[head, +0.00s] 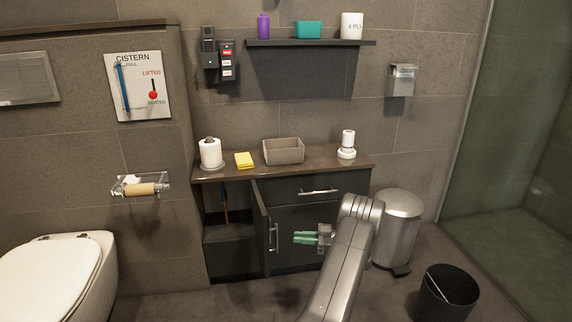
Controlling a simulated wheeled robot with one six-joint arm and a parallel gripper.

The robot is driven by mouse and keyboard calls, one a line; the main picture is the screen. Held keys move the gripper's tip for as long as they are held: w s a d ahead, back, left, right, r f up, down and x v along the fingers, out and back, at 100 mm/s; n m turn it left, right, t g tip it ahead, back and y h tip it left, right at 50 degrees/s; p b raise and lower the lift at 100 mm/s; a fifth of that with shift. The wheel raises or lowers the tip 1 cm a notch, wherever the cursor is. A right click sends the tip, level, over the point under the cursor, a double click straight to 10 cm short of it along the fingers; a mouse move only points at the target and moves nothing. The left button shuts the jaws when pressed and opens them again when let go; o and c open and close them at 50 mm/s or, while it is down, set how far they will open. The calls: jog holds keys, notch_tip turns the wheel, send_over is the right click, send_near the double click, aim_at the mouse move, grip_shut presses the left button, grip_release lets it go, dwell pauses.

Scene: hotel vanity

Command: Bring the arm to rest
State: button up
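My arm (345,262) reaches up from the bottom of the head view and bends left at its wrist. My gripper (297,238) has green fingers pointing left, in front of the lower cabinet. The fingers look close together, but the gap between them is too small to judge. I see nothing clearly held in them. The fingertips are just right of the handle (273,238) of the cabinet door (261,226), apparently apart from it. The door stands open, swung out toward me.
The vanity counter (215,176) holds a paper roll, a yellow cloth, a grey bin and a white item. A closed drawer (300,189) is below. A steel pedal bin (398,232) and black basket (447,294) stand right of my arm. A toilet (60,275) is at left.

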jog(key=shift+w+a+b, duration=0.2)
jog(key=shift+a, duration=1.1)
jog(key=shift+w+a+b, duration=0.2)
jog(key=shift+a, duration=1.05)
